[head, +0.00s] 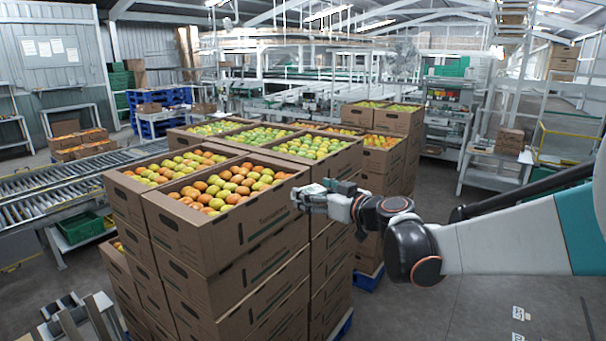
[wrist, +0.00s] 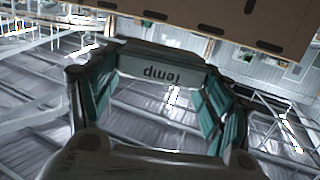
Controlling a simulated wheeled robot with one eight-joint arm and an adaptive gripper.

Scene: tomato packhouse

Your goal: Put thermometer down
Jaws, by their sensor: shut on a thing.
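The thermometer (wrist: 162,66) shows in the wrist view as a pale, dark-edged device with the letters "Temp" upside down on it. It lies across the far end of my gripper (wrist: 158,90), between the teal-padded fingers, which are shut on it. In the head view my gripper (head: 322,196) is near the right upper edge of the front tomato box (head: 240,225), at about rim height in the picture. The thermometer is too small to tell apart from the fingers there. I cannot tell whether it touches the box.
Stacked cardboard boxes of tomatoes fill the middle, with more boxes (head: 396,122) behind. A roller conveyor (head: 60,188) runs along the left. A green crate (head: 82,228) sits beneath it. A shelf trolley (head: 495,165) stands at right. The grey floor (head: 480,300) at lower right is mostly clear.

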